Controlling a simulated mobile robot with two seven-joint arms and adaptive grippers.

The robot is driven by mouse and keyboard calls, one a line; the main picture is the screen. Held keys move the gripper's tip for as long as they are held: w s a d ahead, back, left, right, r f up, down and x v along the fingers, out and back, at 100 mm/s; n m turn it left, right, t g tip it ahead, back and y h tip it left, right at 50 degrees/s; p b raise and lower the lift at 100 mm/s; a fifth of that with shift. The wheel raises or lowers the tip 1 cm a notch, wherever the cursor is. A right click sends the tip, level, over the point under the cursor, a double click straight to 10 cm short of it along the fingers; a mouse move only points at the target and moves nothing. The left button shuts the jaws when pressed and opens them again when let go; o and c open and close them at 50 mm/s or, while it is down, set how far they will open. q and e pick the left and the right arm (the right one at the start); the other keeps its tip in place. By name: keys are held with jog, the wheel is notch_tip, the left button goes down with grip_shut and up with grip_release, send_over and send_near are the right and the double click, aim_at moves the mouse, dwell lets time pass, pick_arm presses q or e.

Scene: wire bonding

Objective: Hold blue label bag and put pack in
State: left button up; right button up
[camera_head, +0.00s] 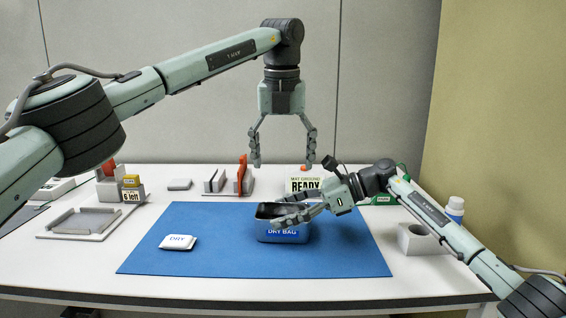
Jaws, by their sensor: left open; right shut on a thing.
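The blue label bag (264,235), an open-topped grey container with a blue "DRY BAG" label, stands on the blue mat (200,258). My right gripper (274,222) is shut on the bag near its top front edge, and its fingers hide part of the rim. The small white pack (178,242), marked "DRY", lies flat on the mat to the left of the bag. My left gripper (283,162) is open and empty, pointing down in the air above and behind the bag, clear of it.
Behind the mat are a "MAT GROUND READY" sign (302,186), a rack with upright slots (216,182) and a small grey block (180,184). A flat grey tray (84,223) lies at left. A grey holder (416,239) and a blue-capped bottle (455,207) stand at right.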

jog(key=o, duration=1.2)
